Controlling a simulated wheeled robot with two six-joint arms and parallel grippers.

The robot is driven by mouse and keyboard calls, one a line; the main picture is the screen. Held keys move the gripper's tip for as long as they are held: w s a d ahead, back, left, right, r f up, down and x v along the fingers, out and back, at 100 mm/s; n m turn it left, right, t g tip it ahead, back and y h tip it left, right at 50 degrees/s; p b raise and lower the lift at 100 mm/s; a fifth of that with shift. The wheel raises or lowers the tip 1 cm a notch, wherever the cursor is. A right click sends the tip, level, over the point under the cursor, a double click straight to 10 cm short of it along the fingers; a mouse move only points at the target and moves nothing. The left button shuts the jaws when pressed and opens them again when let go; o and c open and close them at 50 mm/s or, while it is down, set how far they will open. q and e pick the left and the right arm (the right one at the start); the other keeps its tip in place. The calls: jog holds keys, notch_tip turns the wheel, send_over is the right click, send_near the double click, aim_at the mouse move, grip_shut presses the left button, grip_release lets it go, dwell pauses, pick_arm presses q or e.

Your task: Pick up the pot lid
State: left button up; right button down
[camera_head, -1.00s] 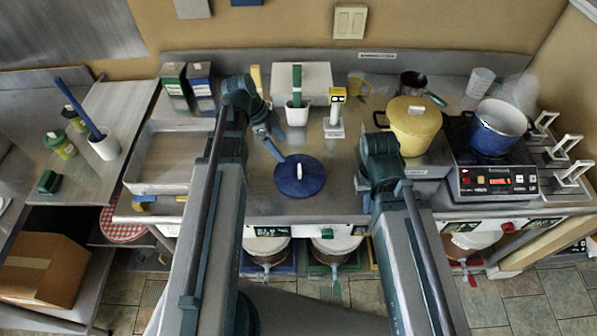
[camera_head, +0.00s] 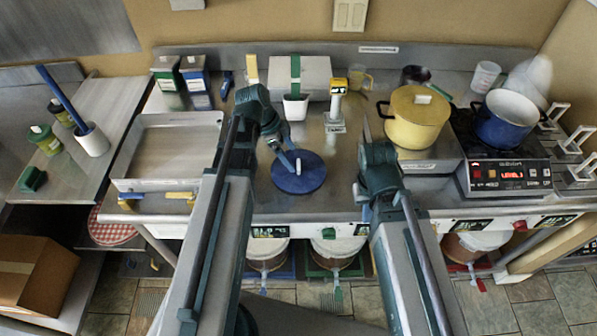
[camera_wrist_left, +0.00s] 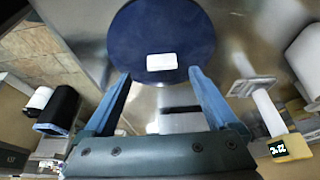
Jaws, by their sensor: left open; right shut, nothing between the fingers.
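The blue pot lid (camera_head: 299,177) lies flat on the steel counter, round, with a small white handle (camera_head: 298,166) at its middle. In the left wrist view the lid (camera_wrist_left: 185,28) and its white handle (camera_wrist_left: 161,62) show just beyond the open fingers. My left gripper (camera_head: 285,158) is open and empty at the lid's upper left edge; it also shows in the left wrist view (camera_wrist_left: 160,80). The handle is not between the fingertips. My right gripper (camera_head: 362,192) is shut and empty, to the right of the lid; its fingers are small and partly hidden.
A blue pot (camera_head: 503,123) stands on the hot plate (camera_head: 510,175) at right. A yellow lidded pot (camera_head: 414,125) stands beside it. A white-and-yellow device (camera_head: 335,112) and a white cup (camera_head: 295,108) stand behind the lid. A tray (camera_head: 125,170) lies left. Counter around the lid is clear.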

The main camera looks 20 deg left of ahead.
aim_at(298, 164)
pick_arm(q)
jog(key=b+x, duration=0.4)
jog(key=x, duration=0.1)
jog(key=shift+w, duration=0.2)
jog(key=shift+r, duration=0.15)
grip_shut()
